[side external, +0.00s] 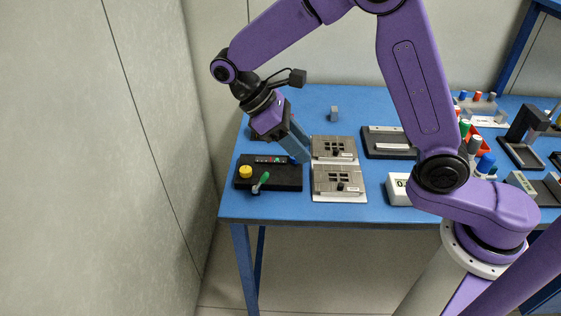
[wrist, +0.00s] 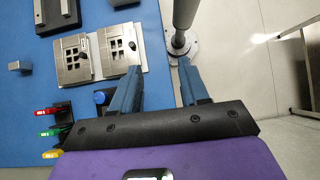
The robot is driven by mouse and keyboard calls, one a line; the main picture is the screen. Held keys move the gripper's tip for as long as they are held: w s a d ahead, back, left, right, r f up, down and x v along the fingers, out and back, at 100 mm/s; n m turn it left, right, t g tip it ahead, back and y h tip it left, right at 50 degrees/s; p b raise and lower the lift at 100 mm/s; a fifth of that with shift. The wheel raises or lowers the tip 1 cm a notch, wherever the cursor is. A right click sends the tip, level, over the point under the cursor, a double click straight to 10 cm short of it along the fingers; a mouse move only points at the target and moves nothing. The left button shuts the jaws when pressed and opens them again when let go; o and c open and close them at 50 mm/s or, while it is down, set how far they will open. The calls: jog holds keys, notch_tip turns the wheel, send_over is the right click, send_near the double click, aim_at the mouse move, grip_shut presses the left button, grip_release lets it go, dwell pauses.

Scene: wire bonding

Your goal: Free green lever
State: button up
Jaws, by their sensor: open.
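In the wrist view a row of coloured, labelled levers sticks out at the left: a red one (wrist: 48,112), a green lever (wrist: 48,132) and a yellow one (wrist: 51,154). They join dark mounts, partly cut off from view by my gripper body. In the side external view a green-handled stick (side external: 264,178) stands tilted on the front of a black panel (side external: 285,184), beside a yellow knob (side external: 245,172). My gripper (side external: 299,158) is open and tilted over the back right of this panel. Its fingers (wrist: 160,88) are apart with nothing visible between them.
Two steel fixtures (side external: 322,141) (side external: 325,174) stand right of the panel. A small grey block (side external: 334,114) stands at the back. The blue table (side external: 285,211) is clear along its front left edge.

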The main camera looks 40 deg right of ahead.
aim_at(264, 174)
jog(key=w+a+r+t+y, duration=0.2)
jog(key=w+r+t+y, duration=0.35)
jog(key=w, duration=0.25)
jog(key=shift+t+h, duration=0.25)
jog(key=f, duration=1.7)
jog(key=shift+w+a+f, duration=0.1)
jog(key=shift+a+f, duration=0.1)
jog(key=shift+f, duration=0.2)
jog(key=shift+c, duration=0.3)
grip_shut()
